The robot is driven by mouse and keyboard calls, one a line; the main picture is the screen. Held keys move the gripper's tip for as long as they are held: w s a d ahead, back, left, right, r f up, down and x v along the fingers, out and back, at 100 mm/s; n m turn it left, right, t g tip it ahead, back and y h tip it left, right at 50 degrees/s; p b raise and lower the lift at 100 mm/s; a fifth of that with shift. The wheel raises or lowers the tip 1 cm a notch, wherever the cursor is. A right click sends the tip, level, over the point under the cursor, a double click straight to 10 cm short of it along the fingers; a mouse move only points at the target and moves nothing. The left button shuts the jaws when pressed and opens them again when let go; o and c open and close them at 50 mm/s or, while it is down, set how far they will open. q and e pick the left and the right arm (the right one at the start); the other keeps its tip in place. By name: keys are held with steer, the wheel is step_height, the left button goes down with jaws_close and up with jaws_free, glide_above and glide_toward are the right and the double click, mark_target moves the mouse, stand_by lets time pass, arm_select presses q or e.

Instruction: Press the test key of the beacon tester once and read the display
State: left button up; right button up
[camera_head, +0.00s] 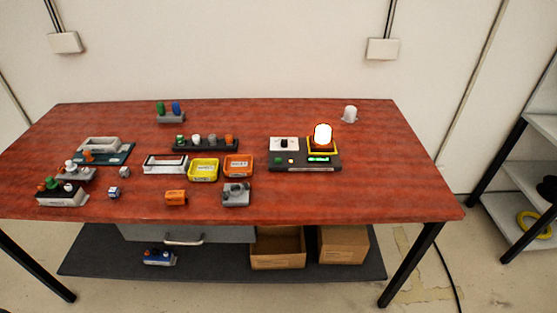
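The beacon tester (305,168) is a dark box on the right half of the red table. A lit beacon (322,133) glows white-orange on a yellow-edged socket at its right. A pale panel (284,144) with a dark knob is at its left. On its front part are a green key (278,161), a small glowing orange light (291,161) and a green lit display (318,159). The display's text is too small to read. I cannot tell which control is marked as the test key. Neither of my grippers is in view.
On the red table (390,185), left of the tester, are a yellow tray (204,177), an orange tray (238,174), a white tray (165,170), a dark rack (205,149) and a grey device (236,199). A white dome (349,114) stands behind. The right end is clear.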

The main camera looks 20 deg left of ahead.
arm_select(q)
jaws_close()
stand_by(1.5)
